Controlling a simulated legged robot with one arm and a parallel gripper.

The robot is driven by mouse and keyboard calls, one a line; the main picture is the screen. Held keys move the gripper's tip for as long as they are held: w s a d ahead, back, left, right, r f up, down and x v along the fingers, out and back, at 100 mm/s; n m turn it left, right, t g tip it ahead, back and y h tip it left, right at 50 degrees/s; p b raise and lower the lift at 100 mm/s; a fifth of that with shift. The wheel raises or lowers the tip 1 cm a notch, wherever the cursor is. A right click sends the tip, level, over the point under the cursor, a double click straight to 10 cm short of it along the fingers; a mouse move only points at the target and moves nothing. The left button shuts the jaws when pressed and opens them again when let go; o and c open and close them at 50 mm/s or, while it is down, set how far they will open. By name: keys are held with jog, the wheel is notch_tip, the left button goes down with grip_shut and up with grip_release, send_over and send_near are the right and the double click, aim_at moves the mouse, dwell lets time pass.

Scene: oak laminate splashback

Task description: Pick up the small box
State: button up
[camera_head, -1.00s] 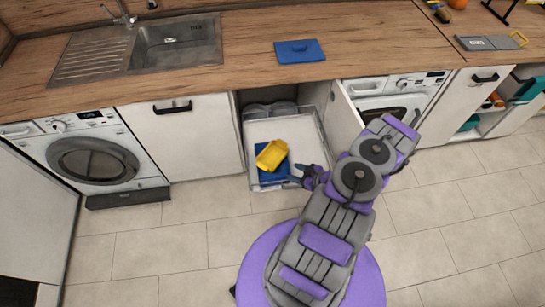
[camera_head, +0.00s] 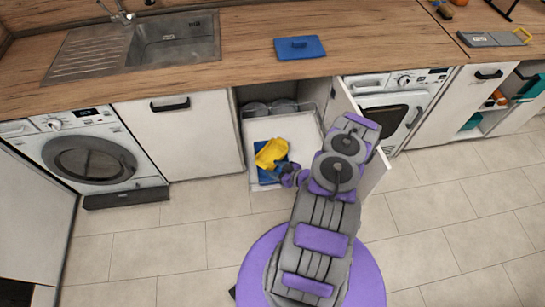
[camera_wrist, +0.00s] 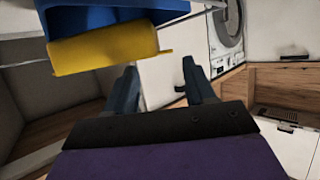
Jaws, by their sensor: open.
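A small yellow box (camera_head: 270,152) lies on a blue box (camera_head: 266,176) in the pulled-out white drawer (camera_head: 297,128) under the counter. My gripper (camera_head: 281,168) is at the right side of the yellow box, over the drawer's front part, and hides some of both boxes. In the wrist view, the two fingers of my gripper (camera_wrist: 163,82) are apart with nothing between them. The yellow box (camera_wrist: 105,50) and the blue box (camera_wrist: 92,18) are to the upper left of the fingers there. I cannot tell whether the gripper touches a box.
Round grey pots (camera_head: 268,108) stand at the drawer's back. An open cabinet door (camera_head: 375,172) is right of the drawer, close to my arm. A washing machine (camera_head: 92,158) is at the left. The tiled floor in front is clear.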

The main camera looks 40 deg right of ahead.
aim_at(261, 164)
jog(key=shift+a+b+x, duration=0.15)
jog(key=shift+b+x, duration=0.05)
jog(key=shift+x, duration=0.45)
jog(key=shift+a+b+x, duration=0.15)
jog(key=shift+b+x, duration=0.05)
jog(key=shift+x, duration=0.5)
jog(key=b+x, duration=0.1)
jog(key=x, duration=0.3)
jog(key=shift+r+b, duration=0.1)
jog(key=shift+b, duration=0.2)
jog(key=shift+r, duration=0.1)
jog(key=shift+c, duration=0.4)
grip_shut()
